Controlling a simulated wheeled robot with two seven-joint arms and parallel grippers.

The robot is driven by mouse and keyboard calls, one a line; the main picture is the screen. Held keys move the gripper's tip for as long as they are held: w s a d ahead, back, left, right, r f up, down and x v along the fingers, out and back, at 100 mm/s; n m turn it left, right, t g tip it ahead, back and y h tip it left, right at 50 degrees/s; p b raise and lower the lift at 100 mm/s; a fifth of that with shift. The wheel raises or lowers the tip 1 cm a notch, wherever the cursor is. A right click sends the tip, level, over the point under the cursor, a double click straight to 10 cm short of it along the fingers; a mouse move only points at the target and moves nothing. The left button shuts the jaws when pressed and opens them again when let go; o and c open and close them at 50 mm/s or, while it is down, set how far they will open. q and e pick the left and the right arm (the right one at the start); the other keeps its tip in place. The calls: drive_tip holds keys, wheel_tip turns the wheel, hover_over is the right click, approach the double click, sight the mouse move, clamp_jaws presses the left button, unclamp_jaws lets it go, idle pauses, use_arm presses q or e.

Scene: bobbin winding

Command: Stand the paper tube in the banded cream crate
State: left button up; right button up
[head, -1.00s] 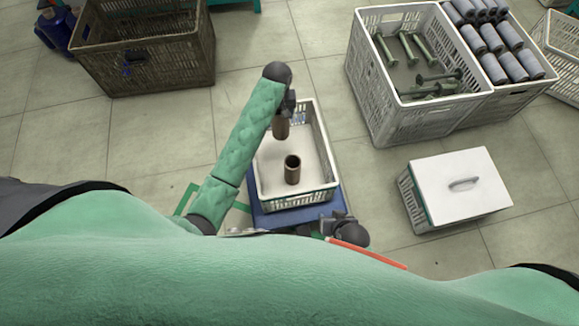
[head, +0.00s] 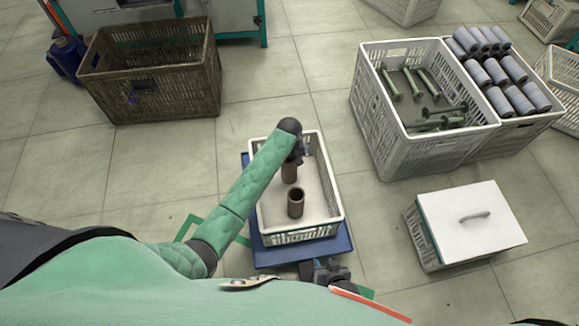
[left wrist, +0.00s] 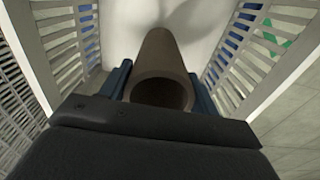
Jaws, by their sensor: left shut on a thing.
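A cream crate (head: 335,205) with slatted sides stands on a blue platform in front of me. One brown paper tube (head: 296,206) stands upright inside it, near the front. My left gripper (head: 295,160) is shut on another brown paper tube (head: 289,174) and holds it upright over the crate's back half. In the left wrist view this tube (left wrist: 165,65) sits between the blue fingers, with crate walls on both sides. I cannot tell whether its lower end touches the crate floor. My right gripper (head: 325,271) is low by the platform's front edge, and its fingers are unclear.
A brown slatted crate (head: 165,100) stands at the back left. A crate with green bobbins (head: 390,150) and one with grey rolls (head: 540,118) stand at the back right. A white-lidded box (head: 480,235) is at right. Floor between them is clear.

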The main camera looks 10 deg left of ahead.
use_arm(q)
wheel_tip(320, 180, down, 3)
drive_tip(key=shift+f, duration=0.35)
drive_tip(key=o, duration=1.2)
drive_tip(key=shift+o, duration=0.2)
wheel_tip(320, 180, up, 12)
drive_tip(key=shift+p, duration=0.45)
